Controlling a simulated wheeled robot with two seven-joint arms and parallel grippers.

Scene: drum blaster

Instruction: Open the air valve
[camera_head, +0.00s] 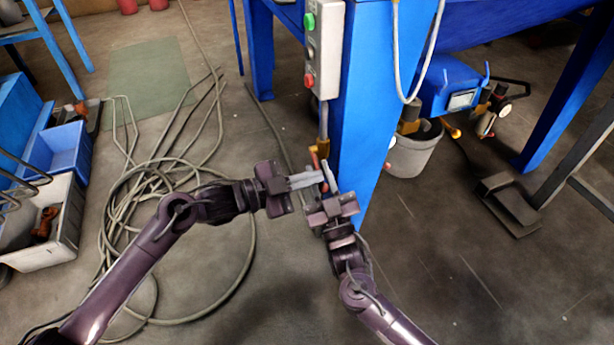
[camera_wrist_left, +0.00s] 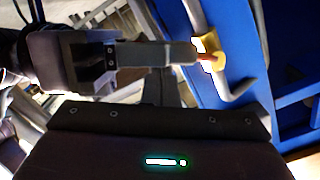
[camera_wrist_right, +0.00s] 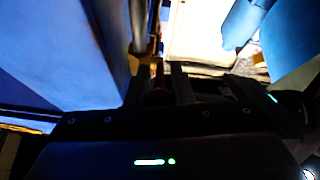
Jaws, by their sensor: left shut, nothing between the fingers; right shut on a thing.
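The air valve is a yellow fitting (camera_head: 323,146) on the grey pipe down the blue post, with a red handle (camera_head: 315,160) below it. The left wrist view shows the yellow fitting (camera_wrist_left: 214,54) beside the fingertips. My left gripper (camera_head: 318,180) comes in from the left, shut and empty, its tips close to the pipe below the valve; whether they touch it is unclear. My right gripper (camera_head: 328,178) reaches up from below and is shut on a dark reddish part, apparently the valve handle, seen between its fingers in the dim right wrist view (camera_wrist_right: 160,82). The fingers partly hide the handle.
A control box (camera_head: 324,50) with green and red buttons is fixed on the blue post (camera_head: 370,90) above the valve. Coiled hose (camera_head: 150,190) lies on the floor at left. A grey bucket (camera_head: 413,152) stands behind the post. Bins (camera_head: 62,215) stand at far left.

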